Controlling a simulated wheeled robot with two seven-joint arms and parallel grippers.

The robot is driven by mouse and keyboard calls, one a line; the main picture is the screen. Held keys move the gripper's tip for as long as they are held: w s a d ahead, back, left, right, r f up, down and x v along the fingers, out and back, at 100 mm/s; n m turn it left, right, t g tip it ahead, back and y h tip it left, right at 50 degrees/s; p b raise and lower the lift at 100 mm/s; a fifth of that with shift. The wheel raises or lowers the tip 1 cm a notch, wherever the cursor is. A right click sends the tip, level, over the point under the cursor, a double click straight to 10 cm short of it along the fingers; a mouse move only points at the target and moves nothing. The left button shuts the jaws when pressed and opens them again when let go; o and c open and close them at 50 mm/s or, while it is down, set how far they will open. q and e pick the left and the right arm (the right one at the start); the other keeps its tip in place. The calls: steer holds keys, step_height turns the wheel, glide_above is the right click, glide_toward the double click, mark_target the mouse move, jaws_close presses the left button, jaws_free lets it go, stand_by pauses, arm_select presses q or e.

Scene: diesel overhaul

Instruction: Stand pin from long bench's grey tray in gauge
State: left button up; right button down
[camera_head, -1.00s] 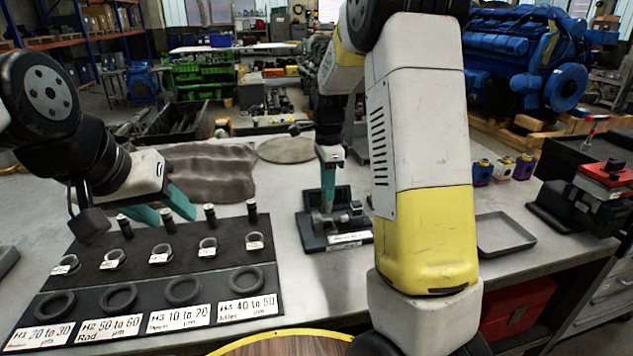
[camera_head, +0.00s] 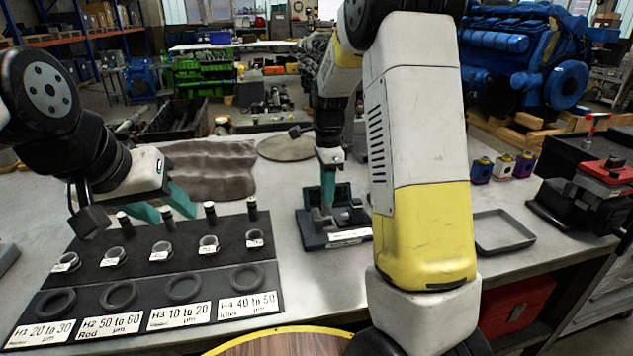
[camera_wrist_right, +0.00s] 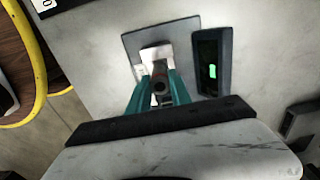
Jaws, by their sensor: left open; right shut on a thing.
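The gauge (camera_head: 348,238) is a dark stand with a flat base on the bench. In the right wrist view its base (camera_wrist_right: 132,42) lies below the fingers, with a small display (camera_wrist_right: 211,70) lit green. My right gripper (camera_head: 327,205) points down over the gauge, shut on a dark pin (camera_wrist_right: 160,87). The pin's lower end is hidden, so I cannot tell whether it touches the gauge. The grey tray (camera_head: 490,247) on the right of the bench looks empty. My left gripper (camera_head: 166,210) is open and empty above the black board's row of pins.
The black board (camera_head: 200,262) holds several rings, upright pins and printed labels. A brown cloth (camera_head: 210,170) and a round mat (camera_head: 287,148) lie behind. Small coloured blocks (camera_head: 503,167) and a red-topped vise (camera_head: 590,195) stand at the right. My right arm covers the bench middle.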

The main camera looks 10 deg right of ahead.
steer(key=shift+f, duration=0.3)
steer(key=shift+f, duration=0.25)
steer(key=shift+f, duration=0.2)
stand_by(0.4)
steer(key=shift+f, duration=0.35)
steer(key=shift+f, duration=1.1)
stand_by(0.5)
steer(key=c, duration=0.7)
jaws_free()
steer(key=shift+r, duration=0.1)
